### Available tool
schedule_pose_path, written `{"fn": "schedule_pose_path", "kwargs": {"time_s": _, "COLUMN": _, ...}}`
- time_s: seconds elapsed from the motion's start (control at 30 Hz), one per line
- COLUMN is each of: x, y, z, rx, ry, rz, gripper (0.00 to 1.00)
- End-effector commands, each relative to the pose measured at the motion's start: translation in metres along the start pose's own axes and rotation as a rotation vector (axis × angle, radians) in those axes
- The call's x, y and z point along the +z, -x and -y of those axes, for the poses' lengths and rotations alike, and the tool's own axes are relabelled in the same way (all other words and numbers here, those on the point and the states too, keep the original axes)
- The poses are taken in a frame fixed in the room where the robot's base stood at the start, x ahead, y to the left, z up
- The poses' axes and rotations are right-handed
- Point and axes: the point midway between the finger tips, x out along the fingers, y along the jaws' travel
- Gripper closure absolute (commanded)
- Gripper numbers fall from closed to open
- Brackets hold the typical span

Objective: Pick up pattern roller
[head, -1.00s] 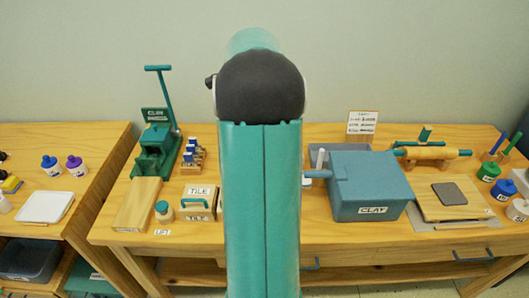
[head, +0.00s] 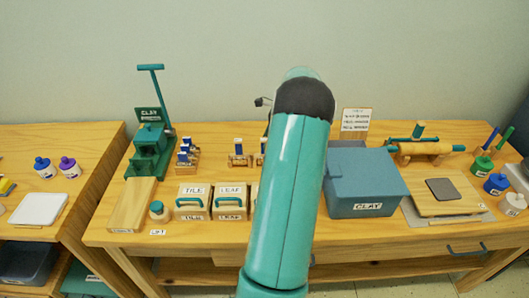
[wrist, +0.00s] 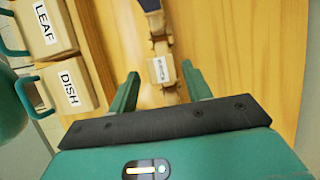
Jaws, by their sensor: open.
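Several small wooden stands with blue-handled tools, which look like pattern rollers, stand on the bench in the head view. One group is at the left (head: 187,152), another stand (head: 239,153) is nearer the middle, and one more is partly hidden by my arm. In the wrist view, a wooden piece with a white label (wrist: 162,70) lies ahead between my fingers, with a dark blue handle (wrist: 152,6) beyond it. My gripper (wrist: 162,74) is open and empty, apart from the wood. My arm hides the gripper in the head view.
Boxes marked TILE (head: 193,202) and LEAF (head: 229,201) stand at the bench front; a DISH box (wrist: 70,90) is left of my gripper. A blue-grey CLAY bin (head: 366,183) stands to the right, a green press (head: 150,145) to the left. Bare wood lies right of my fingers.

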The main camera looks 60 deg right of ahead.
Motion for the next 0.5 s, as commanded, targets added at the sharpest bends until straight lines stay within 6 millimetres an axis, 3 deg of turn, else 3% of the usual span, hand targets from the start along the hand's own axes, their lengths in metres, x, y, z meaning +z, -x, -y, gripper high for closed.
{"fn": "schedule_pose_path", "kwargs": {"time_s": 0.27, "x": -0.002, "y": -0.022, "z": 0.001, "rx": 0.002, "ry": 0.0, "rz": 0.0, "gripper": 0.51}}
{"fn": "schedule_pose_path", "kwargs": {"time_s": 0.5, "x": -0.004, "y": -0.057, "z": 0.003, "rx": 0.002, "ry": 0.0, "rz": 0.001, "gripper": 0.51}}
